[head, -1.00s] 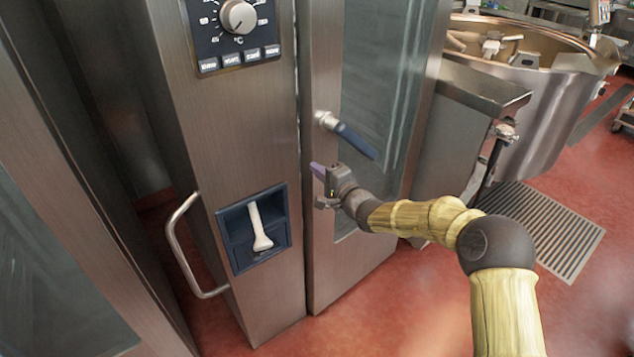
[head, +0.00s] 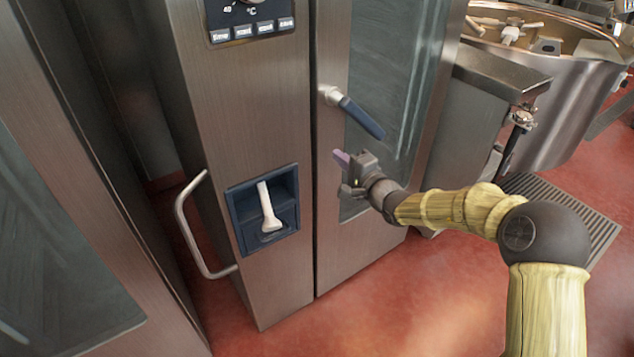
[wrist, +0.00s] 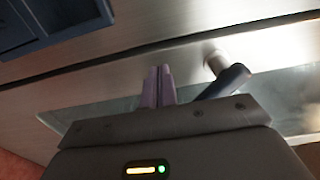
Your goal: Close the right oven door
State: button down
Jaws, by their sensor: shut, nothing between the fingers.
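The right oven door (head: 377,160) is a steel-framed door with a tall glass pane and a dark blue lever handle (head: 360,117). It stands about flush beside the oven's control panel, with only a thin dark seam between them. My gripper (head: 338,157) is in front of the door, just below the handle. Its purple fingers (wrist: 158,86) are together and empty. In the wrist view the handle (wrist: 222,82) is right of the fingertips, apart from them. I cannot tell whether the fingertips touch the door.
The control panel (head: 240,110) has a blue recess (head: 262,209) with a white hand-shower grip. A curved metal bar handle (head: 190,230) sticks out at its left. Another glass door (head: 50,230) stands at far left. A large kettle (head: 550,90) and floor grate (head: 560,210) are at right.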

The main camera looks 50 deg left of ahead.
jog(key=s, duration=1)
jog(key=shift+d+b, duration=0.35)
jog(key=shift+b, duration=0.1)
jog(key=shift+d, duration=0.1)
